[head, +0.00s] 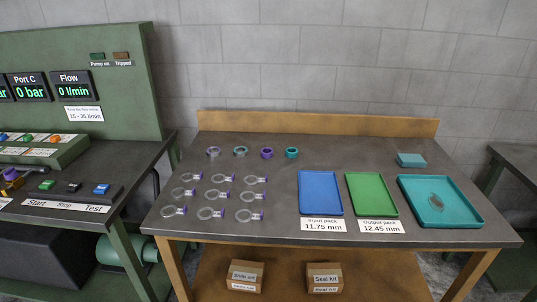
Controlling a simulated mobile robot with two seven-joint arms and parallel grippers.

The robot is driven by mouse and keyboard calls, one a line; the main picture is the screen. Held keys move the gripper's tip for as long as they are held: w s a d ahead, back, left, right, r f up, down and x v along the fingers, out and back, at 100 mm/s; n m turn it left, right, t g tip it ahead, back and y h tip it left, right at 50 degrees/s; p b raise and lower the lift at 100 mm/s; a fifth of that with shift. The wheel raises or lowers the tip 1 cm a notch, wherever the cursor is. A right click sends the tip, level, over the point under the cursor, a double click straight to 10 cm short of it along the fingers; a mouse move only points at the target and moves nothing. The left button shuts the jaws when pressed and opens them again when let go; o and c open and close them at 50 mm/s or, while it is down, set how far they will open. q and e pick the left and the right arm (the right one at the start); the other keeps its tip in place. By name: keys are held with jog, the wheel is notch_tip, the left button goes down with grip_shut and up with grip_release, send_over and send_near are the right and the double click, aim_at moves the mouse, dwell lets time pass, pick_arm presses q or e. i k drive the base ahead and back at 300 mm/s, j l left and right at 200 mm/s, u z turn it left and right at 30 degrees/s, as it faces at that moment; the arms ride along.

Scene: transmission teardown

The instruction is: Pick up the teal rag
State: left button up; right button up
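The teal rag (411,159) looks like a small, flat, folded block. It lies on the grey workbench top at the back right, just behind the teal tray (465,211) and apart from it. Nothing covers it. Neither of my grippers shows in the head view.
The workbench (270,235) also holds a blue tray (320,192), a green tray (371,194), several ringed parts at left and several small rings behind. Bare bench surrounds the rag. A test stand (95,90) is at left.

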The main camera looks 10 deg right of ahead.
aim_at(406, 160)
jog(key=z, duration=1.35)
